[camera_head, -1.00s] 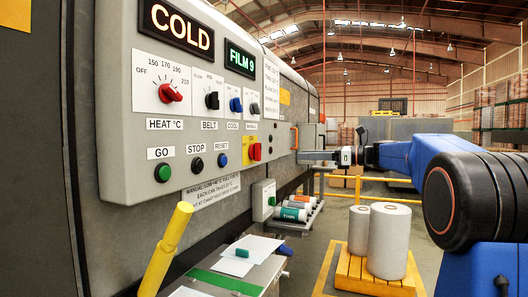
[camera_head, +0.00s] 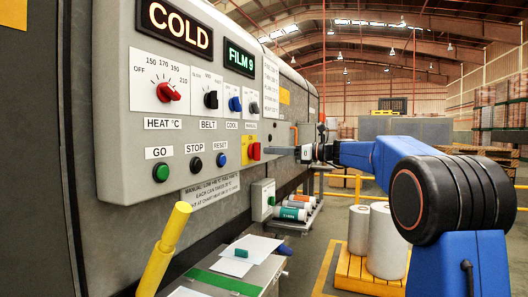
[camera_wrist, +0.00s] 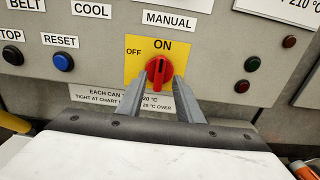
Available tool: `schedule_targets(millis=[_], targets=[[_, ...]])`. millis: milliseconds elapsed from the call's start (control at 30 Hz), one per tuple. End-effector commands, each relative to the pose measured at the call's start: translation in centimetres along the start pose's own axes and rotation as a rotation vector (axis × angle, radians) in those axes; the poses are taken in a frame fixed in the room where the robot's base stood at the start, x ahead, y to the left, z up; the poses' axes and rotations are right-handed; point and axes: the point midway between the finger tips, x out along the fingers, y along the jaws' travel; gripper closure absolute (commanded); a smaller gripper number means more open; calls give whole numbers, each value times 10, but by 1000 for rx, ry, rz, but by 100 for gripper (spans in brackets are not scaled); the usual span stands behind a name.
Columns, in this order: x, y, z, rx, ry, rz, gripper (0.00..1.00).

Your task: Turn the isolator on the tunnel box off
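The isolator is a red rotary knob on a yellow plate on the tunnel box's grey panel; its plate (camera_head: 245,142) shows in the head view. In the wrist view, the red knob (camera_wrist: 160,68) has its grip ridge upright, in line with the ON mark at the top; OFF is at the left. My gripper (camera_wrist: 159,78) is open, with one finger on each side of the knob's lower part. I cannot tell whether either finger touches it. In the head view, my gripper (camera_head: 266,150) reaches in from the right, close to the isolator.
A blue RESET button (camera_wrist: 63,62) is left of the isolator; a green button (camera_wrist: 242,86) and red lamps are to its right. A red heat knob (camera_head: 168,92) and a green GO button (camera_head: 160,173) share the panel. A yellow post (camera_head: 165,250) stands in front. A COLD display (camera_head: 176,24) is lit.

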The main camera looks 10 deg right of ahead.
Motion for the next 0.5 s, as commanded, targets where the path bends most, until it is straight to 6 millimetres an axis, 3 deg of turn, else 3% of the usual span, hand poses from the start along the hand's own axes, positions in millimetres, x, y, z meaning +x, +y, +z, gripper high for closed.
schedule_targets(millis=[200, 500], targets=[[31, 0, 0, 0, 0, 2, 67], [44, 0, 0, 0, 0, 0, 67]])
